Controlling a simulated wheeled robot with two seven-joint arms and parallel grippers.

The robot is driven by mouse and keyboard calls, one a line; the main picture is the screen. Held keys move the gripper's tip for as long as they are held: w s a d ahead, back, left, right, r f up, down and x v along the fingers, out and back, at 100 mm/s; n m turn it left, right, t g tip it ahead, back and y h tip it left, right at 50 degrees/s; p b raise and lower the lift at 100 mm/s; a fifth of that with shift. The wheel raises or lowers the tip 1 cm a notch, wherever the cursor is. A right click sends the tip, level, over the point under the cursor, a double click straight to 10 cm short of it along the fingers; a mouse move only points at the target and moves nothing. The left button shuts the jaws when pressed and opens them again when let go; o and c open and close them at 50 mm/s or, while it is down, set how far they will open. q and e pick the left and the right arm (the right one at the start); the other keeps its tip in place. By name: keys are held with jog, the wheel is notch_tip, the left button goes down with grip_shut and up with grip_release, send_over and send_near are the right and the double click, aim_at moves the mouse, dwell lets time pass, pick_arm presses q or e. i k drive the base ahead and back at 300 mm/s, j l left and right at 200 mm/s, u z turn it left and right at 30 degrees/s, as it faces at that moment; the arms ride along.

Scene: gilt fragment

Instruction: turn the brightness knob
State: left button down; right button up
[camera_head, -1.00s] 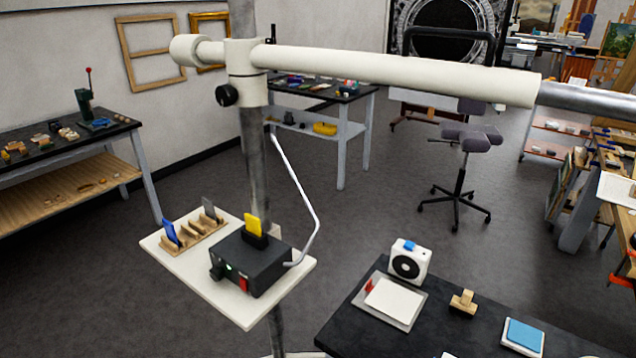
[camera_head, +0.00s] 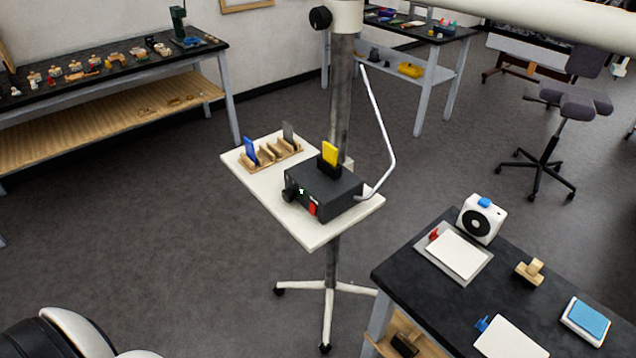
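A black control box (camera_head: 323,188) sits on a white shelf (camera_head: 312,236) fixed to a grey stand pole. On its front face is a round black knob (camera_head: 290,193), which looks like the brightness knob; its markings are too small to read. A red switch (camera_head: 312,209) is to the right of the knob. A yellow card (camera_head: 330,153) stands upright in a slot on top of the box. Neither of my grippers is in view. A white and black part at the lower left edge looks like part of my arm, well apart from the box.
The stand has a wheeled base (camera_head: 329,290). A black table (camera_head: 405,270) with a small white fan-like device (camera_head: 481,219) is at right. The floor at left is open.

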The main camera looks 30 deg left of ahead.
aim_at(289, 195)
jog(key=i+j+z, duration=0.2)
jog(key=j, duration=0.9)
jog(key=j+z, duration=0.2)
jog(key=j, duration=0.9)
